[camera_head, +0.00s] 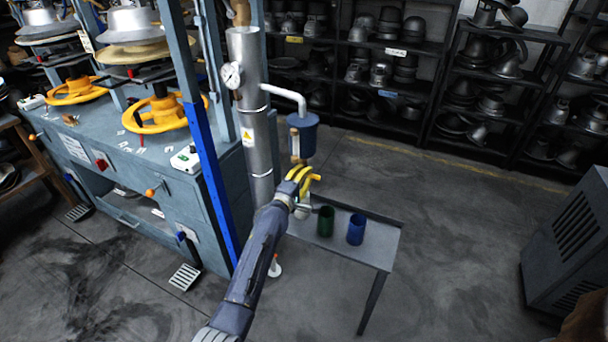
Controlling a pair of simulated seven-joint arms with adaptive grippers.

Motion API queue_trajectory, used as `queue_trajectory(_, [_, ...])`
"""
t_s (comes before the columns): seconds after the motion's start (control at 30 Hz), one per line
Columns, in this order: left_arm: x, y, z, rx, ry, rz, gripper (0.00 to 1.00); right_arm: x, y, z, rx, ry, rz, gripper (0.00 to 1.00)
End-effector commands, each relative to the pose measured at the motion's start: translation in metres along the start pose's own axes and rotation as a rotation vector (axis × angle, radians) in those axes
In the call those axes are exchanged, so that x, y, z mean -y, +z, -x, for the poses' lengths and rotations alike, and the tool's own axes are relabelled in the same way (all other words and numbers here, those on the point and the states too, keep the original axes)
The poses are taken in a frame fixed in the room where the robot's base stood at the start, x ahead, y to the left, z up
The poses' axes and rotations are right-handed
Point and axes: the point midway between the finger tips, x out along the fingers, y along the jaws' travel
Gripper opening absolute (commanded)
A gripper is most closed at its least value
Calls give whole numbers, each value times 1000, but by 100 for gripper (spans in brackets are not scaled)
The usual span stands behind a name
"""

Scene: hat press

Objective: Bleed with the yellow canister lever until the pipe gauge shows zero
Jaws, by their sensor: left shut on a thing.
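The blue canister (303,135) hangs from a white pipe (285,95) off the tall silver pipe (247,110). The round pipe gauge (231,75) is on the silver pipe; its dial is too small to read. My left gripper (301,180) is just below the canister, its arm coming up from the bottom. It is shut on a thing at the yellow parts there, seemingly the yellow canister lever. Gripper and lever overlap, so the lever's angle is hard to tell. My right gripper is not in view.
A low grey table (378,258) below the canister bears a green cup (325,221) and a blue cup (356,229). The blue press bench (110,150) with yellow handwheels (160,114) stands left. Hat-block shelves (432,75) line the back. Open floor lies right of the table.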

Motion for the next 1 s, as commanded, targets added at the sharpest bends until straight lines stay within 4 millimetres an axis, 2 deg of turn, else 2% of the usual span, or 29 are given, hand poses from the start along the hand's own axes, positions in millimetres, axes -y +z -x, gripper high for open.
queue_trajectory(0.03, [-3,0,-1,0,5,1,0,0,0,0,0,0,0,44])
queue_trajectory(0.07, [-3,0,-1,0,5,1,16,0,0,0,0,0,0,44])
queue_trajectory(0.27, [-2,0,0,0,3,0,38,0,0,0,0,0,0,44])
queue_trajectory(0.53, [-1,0,1,0,1,0,38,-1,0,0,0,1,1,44])
queue_trajectory(0.67, [0,0,8,0,2,0,38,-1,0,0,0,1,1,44])
queue_trajectory(1.0, [0,0,61,-1,1,0,38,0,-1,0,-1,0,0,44])
